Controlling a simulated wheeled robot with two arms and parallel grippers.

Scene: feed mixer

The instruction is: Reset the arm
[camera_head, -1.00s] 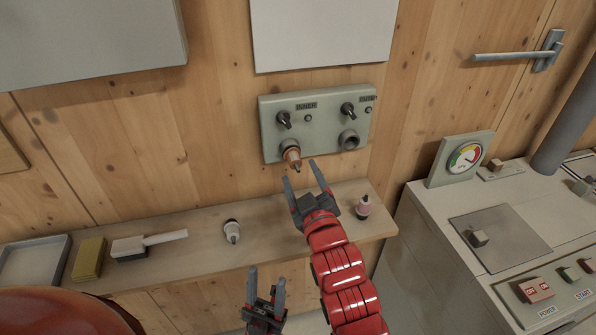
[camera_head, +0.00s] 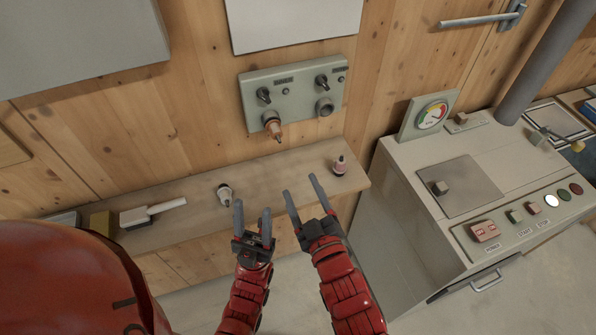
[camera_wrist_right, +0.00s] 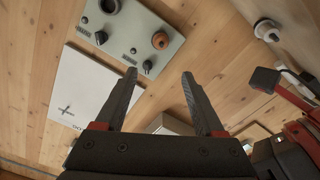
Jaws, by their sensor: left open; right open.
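My right gripper (camera_head: 308,203) is open and empty, in front of the shelf edge and below the wall panel. It also shows open in the right wrist view (camera_wrist_right: 160,82), with nothing between its fingers. My left gripper (camera_head: 253,224) is open and empty, just left of the right one, in front of the shelf. The grey-green panel (camera_head: 296,93) on the wall has two black knobs and two sockets. An orange-brown plug (camera_head: 272,125) sits in the left socket; the right socket (camera_head: 324,106) looks empty. Both grippers are apart from the panel.
The wooden shelf (camera_head: 180,218) holds a white plug (camera_head: 225,194), a pink-and-white plug (camera_head: 339,164), a brush (camera_head: 150,211) and a yellow block (camera_head: 100,222). A grey machine cabinet (camera_head: 410,205) with a gauge (camera_head: 432,114) and buttons stands at the right.

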